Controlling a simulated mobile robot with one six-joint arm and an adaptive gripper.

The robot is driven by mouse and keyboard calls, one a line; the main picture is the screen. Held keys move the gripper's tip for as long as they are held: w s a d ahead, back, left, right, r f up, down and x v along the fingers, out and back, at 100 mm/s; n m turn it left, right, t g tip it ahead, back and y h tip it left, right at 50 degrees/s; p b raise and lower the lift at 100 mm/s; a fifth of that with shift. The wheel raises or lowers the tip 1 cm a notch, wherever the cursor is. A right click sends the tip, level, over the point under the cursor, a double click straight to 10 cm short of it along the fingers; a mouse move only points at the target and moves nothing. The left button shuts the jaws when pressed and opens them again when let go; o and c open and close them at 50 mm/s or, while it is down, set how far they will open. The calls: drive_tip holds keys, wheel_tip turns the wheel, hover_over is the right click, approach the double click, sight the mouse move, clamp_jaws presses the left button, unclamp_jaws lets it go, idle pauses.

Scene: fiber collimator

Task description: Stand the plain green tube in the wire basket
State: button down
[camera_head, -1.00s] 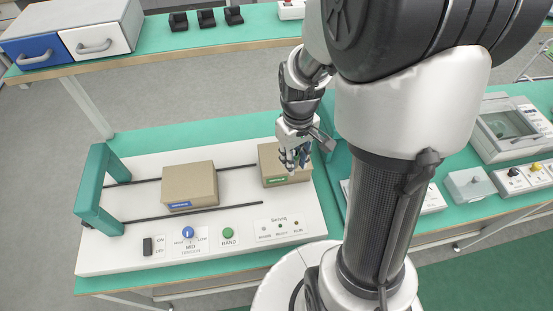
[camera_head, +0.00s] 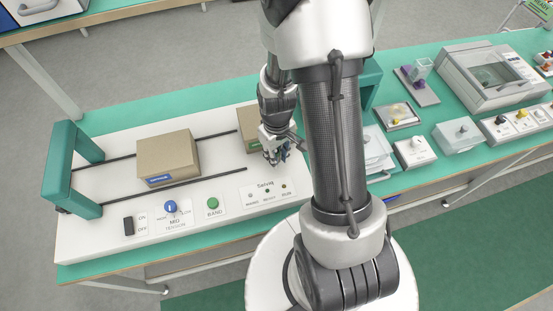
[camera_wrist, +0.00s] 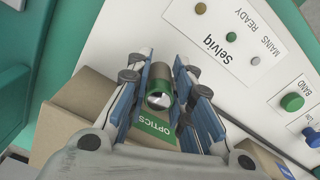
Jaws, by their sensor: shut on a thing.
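My gripper (camera_wrist: 158,95) is shut on a short green tube (camera_wrist: 161,72) in the wrist view. The tube's round end is pale and dark and faces the camera. In the head view my gripper (camera_head: 276,156) hangs over the white machine panel, by the front edge of the right-hand cardboard box; the tube is too small to make out there. No wire basket can be made out in either view.
Below is a white strapping-machine panel (camera_head: 100,240) with a green button (camera_head: 212,204). The left cardboard box (camera_head: 167,157) and the right one (camera_head: 247,119) sit on it. A green arch (camera_head: 72,172) stands at left; several instruments lie at right.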

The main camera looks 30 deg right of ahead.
drive_tip(key=shift+f, duration=0.95)
drive_tip(key=shift+f, duration=0.1)
drive_tip(key=shift+f+b, duration=0.15)
drive_tip(key=shift+b, duration=0.25)
drive_tip(key=c, duration=1.5)
unclamp_jaws()
drive_tip(key=shift+o, duration=0.2)
